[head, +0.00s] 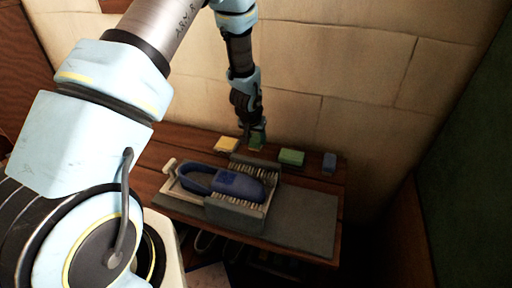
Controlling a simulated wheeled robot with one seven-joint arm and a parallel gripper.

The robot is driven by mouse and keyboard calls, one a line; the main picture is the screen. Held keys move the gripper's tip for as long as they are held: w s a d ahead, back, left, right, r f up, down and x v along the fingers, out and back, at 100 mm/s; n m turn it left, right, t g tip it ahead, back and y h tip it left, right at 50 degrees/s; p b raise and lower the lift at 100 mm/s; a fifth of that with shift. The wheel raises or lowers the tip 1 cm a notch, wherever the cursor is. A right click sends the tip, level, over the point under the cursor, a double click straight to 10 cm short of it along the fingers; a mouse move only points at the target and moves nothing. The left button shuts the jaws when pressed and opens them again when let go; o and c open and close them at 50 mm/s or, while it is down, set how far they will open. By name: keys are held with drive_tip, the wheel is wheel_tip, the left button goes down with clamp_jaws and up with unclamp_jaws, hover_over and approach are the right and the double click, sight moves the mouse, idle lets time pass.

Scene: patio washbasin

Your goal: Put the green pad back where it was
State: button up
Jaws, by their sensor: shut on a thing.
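My gripper (256,129) points down at the back of the wooden bench, near the wall. It is shut on a green pad (257,143), whose lower part shows under the fingers. The pad is between a yellow block (227,144) on the left and a second green pad (291,157) on the right. The second green pad has a yellowish lower edge and lies on the bench. I cannot tell whether the held pad touches the bench.
A blue shoe-like object (238,184) sits among grey bristled blocks (233,213) in front of my gripper. A blue block (329,162) stands at the back right. A grey mat (305,220) covers the bench's front right. The stone wall (350,60) is close behind.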

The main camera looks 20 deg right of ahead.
sight(256, 145)
drive_tip(key=shift+f, duration=1.65)
drive_tip(key=shift+f+b, duration=0.15)
drive_tip(key=shift+b, duration=0.15)
drive_tip(key=o, duration=1.2)
